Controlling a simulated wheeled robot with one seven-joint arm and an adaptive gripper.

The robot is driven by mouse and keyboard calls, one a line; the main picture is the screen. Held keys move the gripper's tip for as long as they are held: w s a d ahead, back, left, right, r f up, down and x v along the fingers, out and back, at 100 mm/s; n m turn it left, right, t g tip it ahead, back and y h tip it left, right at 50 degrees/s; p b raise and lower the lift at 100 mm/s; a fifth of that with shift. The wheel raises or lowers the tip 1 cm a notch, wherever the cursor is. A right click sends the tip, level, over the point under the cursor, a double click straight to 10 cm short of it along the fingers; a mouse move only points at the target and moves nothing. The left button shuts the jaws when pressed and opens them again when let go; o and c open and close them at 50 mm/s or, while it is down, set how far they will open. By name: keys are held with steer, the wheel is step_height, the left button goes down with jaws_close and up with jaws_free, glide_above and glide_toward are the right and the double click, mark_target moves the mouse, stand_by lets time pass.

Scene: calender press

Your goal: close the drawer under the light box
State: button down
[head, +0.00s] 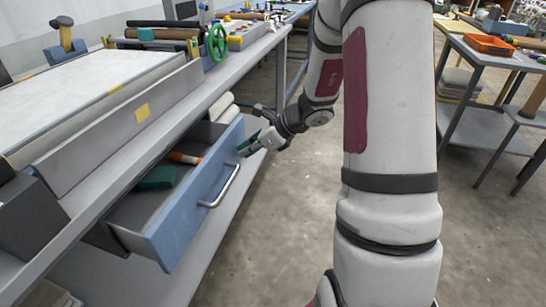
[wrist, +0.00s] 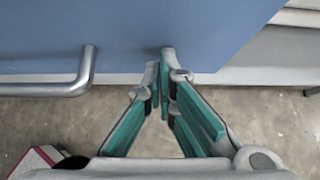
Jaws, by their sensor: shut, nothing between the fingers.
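The blue-fronted drawer (head: 190,205) stands well open under the light box (head: 85,95) in the head view. A silver bar handle (head: 222,187) is on its front. Inside the drawer lie a dark green block and an orange-and-white item. My gripper (head: 248,145) is at the far end of the drawer front, beyond the handle. In the wrist view my gripper (wrist: 163,60) has its fingertips together and empty, at or very close to the blue drawer front (wrist: 150,25). I cannot tell if they touch. The handle (wrist: 80,75) is left of the fingers there.
The grey bench (head: 240,75) carries a green handwheel (head: 217,41) farther back. Rolled pale material (head: 222,108) lies behind the drawer. A side table with an orange tray (head: 489,45) stands at the right.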

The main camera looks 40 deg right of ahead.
steer(key=w+a, duration=0.1)
steer(key=w, duration=0.1)
steer(key=w+a, duration=0.2)
steer(key=w, duration=0.1)
steer(key=w+a, duration=0.2)
steer(key=shift+w+a, duration=0.2)
steer(key=shift+w, duration=0.1)
steer(key=shift+w+a, duration=0.15)
steer(key=shift+r, duration=0.1)
